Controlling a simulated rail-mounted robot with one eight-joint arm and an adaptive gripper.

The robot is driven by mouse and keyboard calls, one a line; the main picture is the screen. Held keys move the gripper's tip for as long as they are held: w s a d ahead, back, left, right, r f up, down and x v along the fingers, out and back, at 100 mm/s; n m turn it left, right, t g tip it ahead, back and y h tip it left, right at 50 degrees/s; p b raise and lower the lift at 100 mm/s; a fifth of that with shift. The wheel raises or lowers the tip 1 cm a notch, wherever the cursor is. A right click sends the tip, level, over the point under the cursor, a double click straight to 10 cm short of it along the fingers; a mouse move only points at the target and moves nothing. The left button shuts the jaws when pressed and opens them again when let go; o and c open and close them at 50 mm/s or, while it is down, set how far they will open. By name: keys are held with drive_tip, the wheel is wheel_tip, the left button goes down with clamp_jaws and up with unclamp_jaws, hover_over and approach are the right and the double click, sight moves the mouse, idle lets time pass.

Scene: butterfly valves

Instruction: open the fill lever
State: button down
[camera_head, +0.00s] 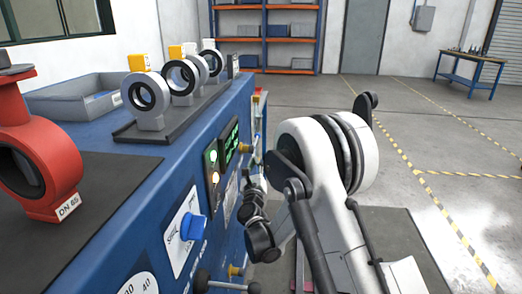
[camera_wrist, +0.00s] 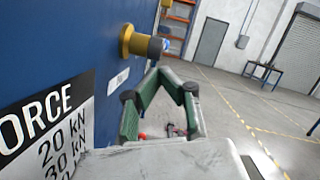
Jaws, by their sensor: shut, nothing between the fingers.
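No label naming the fill lever can be read. A lever with a dark round knob (camera_head: 226,286) sticks out low on the blue bench face in the head view. A brass fitting with a dark grey end (camera_wrist: 128,41) sticks out from the blue panel in the wrist view, ahead and left of my gripper. My gripper (camera_wrist: 164,73) has green fingers, which are closed with nothing between them. It is beside the panel and appears apart from the fitting. In the head view my arm hides much of that area, and the fingers cannot be made out clearly.
A blue rotary knob (camera_head: 193,227) and a lit display (camera_head: 231,140) are on the bench face (camera_head: 150,225). A red valve (camera_head: 45,160) and several ring-shaped valves (camera_head: 147,97) stand on top. Open floor (camera_head: 440,150) lies to the right.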

sight(255, 142)
drive_tip(key=f+m, duration=0.1)
drive_tip(key=f, duration=0.1)
drive_tip(key=f+m+h, duration=0.1)
drive_tip(key=f+m, duration=0.1)
drive_tip(key=f, duration=0.1)
drive_tip(key=shift+w+d+f+h, duration=0.3)
drive_tip(key=shift+w+h, duration=0.05)
drive_tip(key=shift+h, duration=0.05)
drive_tip(key=w+r+b, duration=0.3)
drive_tip(key=w+r, duration=0.3)
drive_tip(key=w, duration=0.3)
drive_tip(key=shift+w+a+r, duration=0.2)
drive_tip(key=shift+w+a, duration=0.05)
drive_tip(key=shift+w, duration=0.15)
